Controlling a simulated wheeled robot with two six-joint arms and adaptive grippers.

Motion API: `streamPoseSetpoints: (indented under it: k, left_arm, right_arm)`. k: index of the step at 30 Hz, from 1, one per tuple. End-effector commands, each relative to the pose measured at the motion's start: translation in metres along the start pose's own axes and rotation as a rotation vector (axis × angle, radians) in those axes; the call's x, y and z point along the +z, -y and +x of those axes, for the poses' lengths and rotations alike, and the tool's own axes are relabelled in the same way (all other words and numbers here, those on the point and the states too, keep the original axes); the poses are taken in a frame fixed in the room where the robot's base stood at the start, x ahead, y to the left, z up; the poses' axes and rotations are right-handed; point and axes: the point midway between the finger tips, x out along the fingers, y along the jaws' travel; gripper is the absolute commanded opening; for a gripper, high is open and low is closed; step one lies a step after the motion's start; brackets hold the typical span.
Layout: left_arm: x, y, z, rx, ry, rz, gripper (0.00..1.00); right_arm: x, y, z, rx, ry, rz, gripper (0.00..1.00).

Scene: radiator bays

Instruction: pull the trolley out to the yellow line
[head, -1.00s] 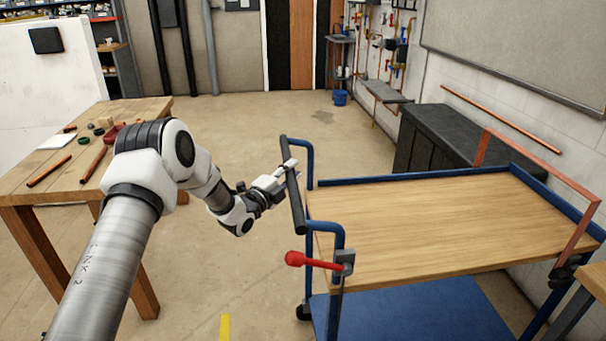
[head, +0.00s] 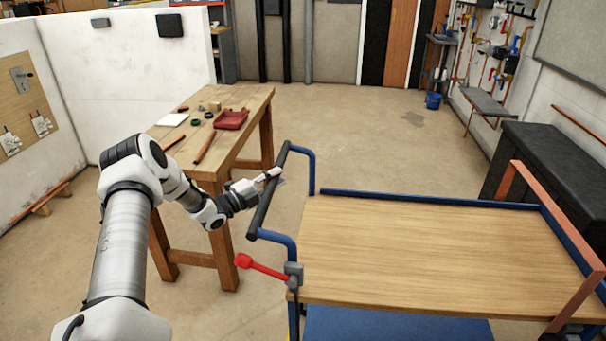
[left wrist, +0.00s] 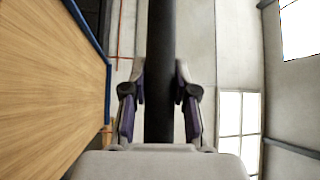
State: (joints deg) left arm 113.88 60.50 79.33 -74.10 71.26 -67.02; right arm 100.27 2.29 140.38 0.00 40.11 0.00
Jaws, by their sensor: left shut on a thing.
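The trolley has a wooden top (head: 420,245), a blue frame and a dark push bar (head: 264,208) at its left end. My left gripper (head: 272,177) is shut on this bar. In the left wrist view the bar (left wrist: 160,40) runs between the two fingers of my left gripper (left wrist: 160,90). A red-knobbed lever (head: 262,267) sticks out from the trolley's near left corner post. A small yellow sliver (head: 290,335), perhaps the yellow line, shows at the bottom edge by that post; the rest is hidden. My right gripper is not in view.
A wooden workbench (head: 246,110) with a red tray and pipe pieces stands close left of the push bar. A black chest (head: 550,165) and a copper-coloured upright frame (head: 555,215) are at the right. Open floor (head: 370,135) lies behind the trolley.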

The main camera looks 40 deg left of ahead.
Motion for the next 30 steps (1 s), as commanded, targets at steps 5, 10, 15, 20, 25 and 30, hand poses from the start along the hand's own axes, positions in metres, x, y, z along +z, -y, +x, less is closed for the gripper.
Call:
streamPoseSetpoints:
  k: [5,10,15,20,25,30]
  left_arm:
    - [0.022,0.005,-0.025,0.009,-0.002,0.000,0.00]
    - [0.034,0.007,-0.035,0.009,-0.004,-0.001,0.00]
    - [0.037,0.008,-0.039,0.007,-0.004,-0.001,0.00]
    - [0.038,0.008,-0.039,0.006,-0.002,-0.001,0.00]
    - [0.038,0.009,-0.039,0.005,-0.001,-0.001,0.52]
    - [0.038,0.009,-0.038,0.003,-0.002,0.000,0.54]
  right_arm:
    - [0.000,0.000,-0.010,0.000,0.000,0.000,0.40]
    - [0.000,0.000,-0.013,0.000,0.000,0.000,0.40]
    - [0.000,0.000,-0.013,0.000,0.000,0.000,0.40]
    - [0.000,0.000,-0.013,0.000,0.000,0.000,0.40]
    - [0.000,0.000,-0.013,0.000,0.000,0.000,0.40]
    - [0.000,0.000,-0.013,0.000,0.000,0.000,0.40]
